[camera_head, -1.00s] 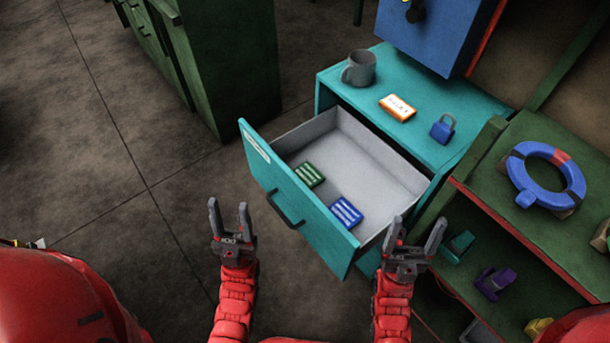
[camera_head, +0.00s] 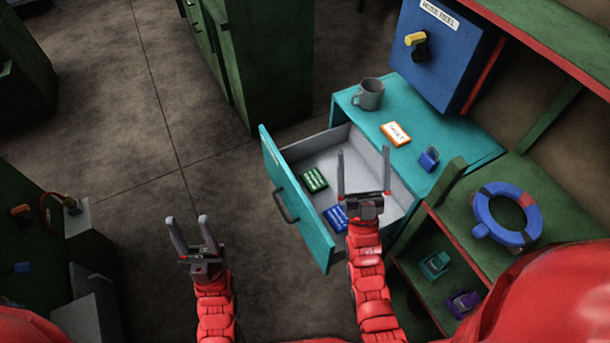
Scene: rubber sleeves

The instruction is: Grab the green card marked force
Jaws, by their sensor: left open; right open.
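A green card (camera_head: 314,180) with pale markings lies in the open grey-lined drawer (camera_head: 330,146), near its front panel; its lettering is too small to read. A blue card (camera_head: 336,217) lies beside it, nearer to me and partly hidden by my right gripper. My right gripper (camera_head: 363,170) is open and empty, its fingers pointing up in the picture over the near right part of the drawer, to the right of the green card. My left gripper (camera_head: 190,235) is open and empty, left of the drawer and outside it, over the floor.
The teal cabinet top (camera_head: 455,140) holds a grey mug (camera_head: 369,94), an orange-and-white card (camera_head: 395,134) and a blue padlock (camera_head: 428,159). A blue box (camera_head: 450,60) stands behind. A green shelf (camera_head: 465,220) with a blue ring (camera_head: 508,215) is at the right. Floor is clear left of the drawer.

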